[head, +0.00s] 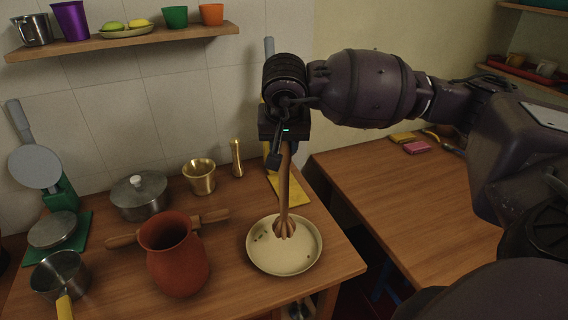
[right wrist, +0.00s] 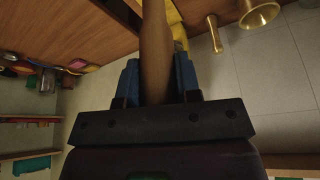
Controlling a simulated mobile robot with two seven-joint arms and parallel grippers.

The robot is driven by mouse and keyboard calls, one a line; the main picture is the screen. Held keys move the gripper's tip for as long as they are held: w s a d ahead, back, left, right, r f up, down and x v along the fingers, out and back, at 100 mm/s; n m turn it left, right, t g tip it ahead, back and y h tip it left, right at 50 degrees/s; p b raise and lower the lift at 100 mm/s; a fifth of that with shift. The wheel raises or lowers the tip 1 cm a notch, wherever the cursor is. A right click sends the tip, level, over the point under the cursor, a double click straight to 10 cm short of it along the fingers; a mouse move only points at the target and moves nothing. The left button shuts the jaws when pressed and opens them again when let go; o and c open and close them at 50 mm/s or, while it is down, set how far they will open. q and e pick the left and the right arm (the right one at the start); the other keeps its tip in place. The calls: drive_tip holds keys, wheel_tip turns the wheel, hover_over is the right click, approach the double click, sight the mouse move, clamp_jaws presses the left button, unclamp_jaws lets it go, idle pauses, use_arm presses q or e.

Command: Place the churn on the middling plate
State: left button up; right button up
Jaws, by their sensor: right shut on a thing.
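The churn (head: 285,200) is a long brown wooden whisk with a ribbed bulb at its lower end. My right gripper (head: 286,146) is shut on the upper part of its handle, which also shows between the blue fingers in the right wrist view (right wrist: 155,50). The churn hangs nearly upright, bulb down, over the cream plate (head: 262,262) with dark specks near the table's front right corner. The bulb appears over the plate's middle; I cannot tell whether it touches. My left gripper is not in view.
A clay jug (head: 180,270) with a wooden rod behind it stands left of the plate. A brass mortar (head: 199,177), brass pestle (head: 237,160) and lidded pot (head: 139,197) stand behind. A yellow cloth or board (head: 291,190) lies behind the plate. Another wooden table (head: 390,185) is at right.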

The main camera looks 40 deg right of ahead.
sight(284, 163)
drive_tip(key=shift+f, duration=2.7)
drive_tip(key=shift+f, duration=0.2)
drive_tip(key=o, duration=0.9)
drive_tip(key=shift+r, duration=0.3)
drive_tip(key=v, duration=1.1)
drive_tip(key=shift+s+a+r, duration=0.15)
drive_tip(key=shift+s+r, duration=0.05)
drive_tip(key=shift+r, duration=0.15)
